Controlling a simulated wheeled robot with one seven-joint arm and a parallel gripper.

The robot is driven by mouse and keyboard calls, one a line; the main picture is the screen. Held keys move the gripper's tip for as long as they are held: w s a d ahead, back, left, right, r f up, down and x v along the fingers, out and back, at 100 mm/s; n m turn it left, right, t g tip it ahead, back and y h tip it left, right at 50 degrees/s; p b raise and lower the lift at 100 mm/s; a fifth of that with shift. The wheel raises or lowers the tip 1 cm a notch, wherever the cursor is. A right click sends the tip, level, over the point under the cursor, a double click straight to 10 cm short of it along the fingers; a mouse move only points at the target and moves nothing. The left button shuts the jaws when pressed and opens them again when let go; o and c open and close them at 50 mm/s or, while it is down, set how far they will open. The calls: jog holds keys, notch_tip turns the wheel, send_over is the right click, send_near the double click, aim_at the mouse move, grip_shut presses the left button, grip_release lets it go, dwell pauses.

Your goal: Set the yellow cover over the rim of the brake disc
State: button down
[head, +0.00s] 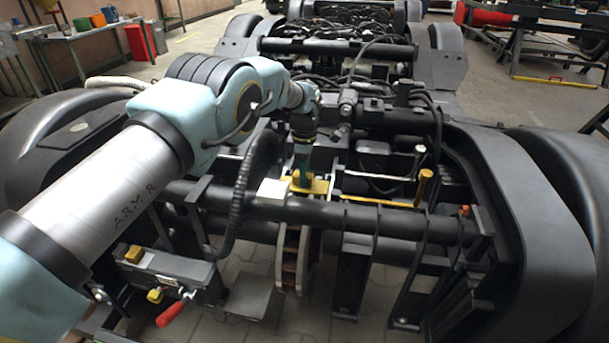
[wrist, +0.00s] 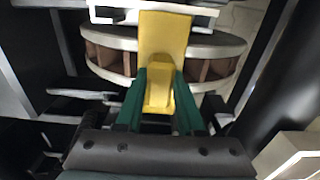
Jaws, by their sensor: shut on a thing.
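The yellow cover (head: 318,186) is in my gripper (head: 302,176), above the dark cross tube in the head view. In the wrist view my gripper (wrist: 161,98) has its green fingers on either side of the cover's raised grip, and the cover's flat plate (wrist: 165,35) lies across the view of the brake disc. The brake disc (wrist: 205,48) shows on both sides of the cover, with pale faces and brown vanes between them. In the head view the disc (head: 291,262) shows upright below the tube. I cannot tell whether the cover touches the rim.
A pale block (head: 271,192) is close to the left of the cover. The dark cross tube (head: 400,226) runs in front. A yellow-topped post (head: 424,186) and a thin yellow bar (head: 375,201) are to the right. A red-handled device (head: 172,312) is at lower left.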

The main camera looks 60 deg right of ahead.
jog(key=shift+c, duration=2.2)
grip_release()
jog(key=shift+r, duration=0.1)
notch_tip(320, 180, up, 11)
